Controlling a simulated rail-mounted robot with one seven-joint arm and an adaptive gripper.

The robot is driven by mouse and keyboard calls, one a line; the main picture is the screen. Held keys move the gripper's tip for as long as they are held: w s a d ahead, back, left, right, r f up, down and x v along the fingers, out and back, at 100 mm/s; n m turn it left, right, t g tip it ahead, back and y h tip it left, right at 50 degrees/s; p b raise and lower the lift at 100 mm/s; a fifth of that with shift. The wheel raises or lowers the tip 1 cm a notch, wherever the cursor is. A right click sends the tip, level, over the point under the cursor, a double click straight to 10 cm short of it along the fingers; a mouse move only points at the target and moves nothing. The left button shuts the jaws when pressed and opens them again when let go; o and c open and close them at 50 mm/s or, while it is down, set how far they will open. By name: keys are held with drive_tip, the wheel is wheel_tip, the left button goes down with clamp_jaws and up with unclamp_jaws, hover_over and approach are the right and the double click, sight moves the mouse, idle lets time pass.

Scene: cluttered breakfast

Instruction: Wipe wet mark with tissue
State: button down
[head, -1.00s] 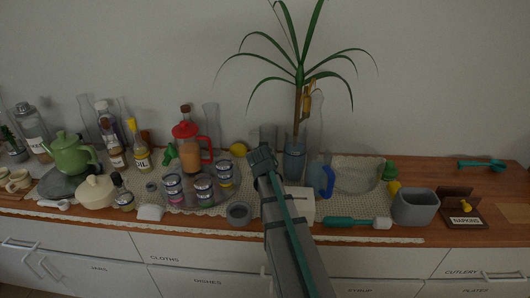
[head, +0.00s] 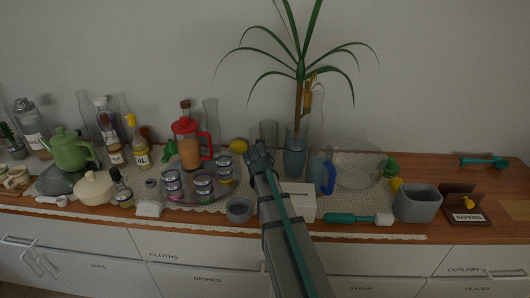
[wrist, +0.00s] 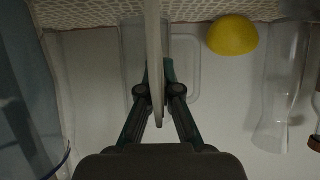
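In the wrist view, my gripper (wrist: 155,85) has its fingers close together on a thin pale strip (wrist: 153,30), which looks like a tissue seen edge-on. In the head view my gripper (head: 258,157) is over the lace cloth, in front of a clear glass mug (head: 268,131); the strip cannot be made out there. The mug also shows behind the fingers in the wrist view (wrist: 184,70). A white box (head: 298,201), perhaps the tissue box, stands right of my gripper, partly behind my arm. I cannot make out a wet mark.
A yellow lemon (head: 238,146) and a grey bowl (head: 239,211) are close by. Stacked tins (head: 203,187) and a red-lidded jug (head: 188,147) stand left. A plant vase (head: 294,160) and blue-handled jug (head: 321,174) stand right. The counter is crowded.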

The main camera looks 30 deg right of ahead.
drive_tip(key=shift+w+a+f+b, duration=0.1)
drive_tip(key=shift+w+a+b, duration=0.45)
drive_tip(key=shift+a, duration=0.35)
drive_tip(key=shift+w+a+r+b, duration=0.1)
drive_tip(key=shift+w+a+b, duration=0.45)
drive_tip(key=shift+a, duration=0.35)
drive_tip(key=shift+w+a+f+b, duration=0.1)
drive_tip(key=shift+w+a+b, duration=0.4)
drive_tip(key=shift+a, duration=0.4)
drive_tip(key=shift+s+d, duration=0.1)
drive_tip(key=shift+s+d+p, duration=0.15)
drive_tip(key=shift+s+d, duration=0.5)
drive_tip(key=shift+d, duration=0.4)
drive_tip(key=shift+s+d+p, duration=0.2)
drive_tip(key=shift+s+d, duration=0.4)
drive_tip(key=shift+d, duration=0.5)
drive_tip(key=shift+s+d+p, duration=0.15)
drive_tip(key=shift+s+d, duration=0.5)
drive_tip(key=shift+d, duration=0.4)
drive_tip(key=shift+r, duration=0.2)
drive_tip(key=shift+w+r+p, duration=0.1)
drive_tip(key=shift+r+p, duration=1.45)
drive_tip(key=shift+r, duration=1.4)
